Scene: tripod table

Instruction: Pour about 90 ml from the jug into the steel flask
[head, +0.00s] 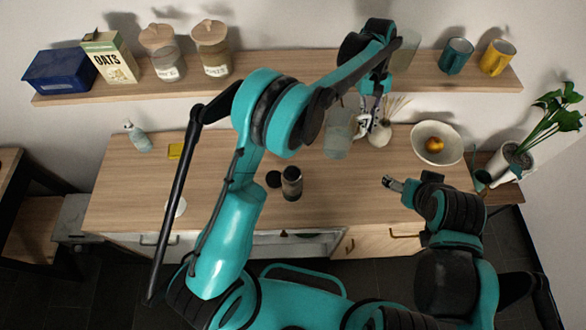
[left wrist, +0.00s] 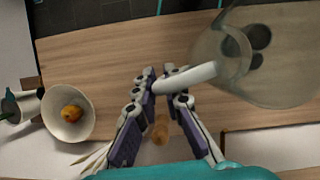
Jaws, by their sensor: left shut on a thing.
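The clear glass jug (head: 338,128) looks roughly upright above the back middle of the table, with a faint tint low inside; I cannot tell its liquid level. My left gripper (head: 364,124) is shut on the jug's pale handle (left wrist: 190,77). The jug's body (left wrist: 290,75) fills the upper right of the left wrist view. The steel flask (head: 292,184), dark and upright, stands on the table to the left and front of the jug. A dark round lid (head: 273,179) lies just left of it. My right gripper (head: 392,184) is apart at the right; its jaw opening is unclear.
A white bowl with an orange fruit (head: 436,129) stands right of the jug, and a reed diffuser (head: 381,134) close beside it. A shelf (head: 290,76) with jars and mugs runs behind. A soap bottle (head: 138,136) and yellow sponge (head: 175,151) lie left. The table's left middle is mostly clear.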

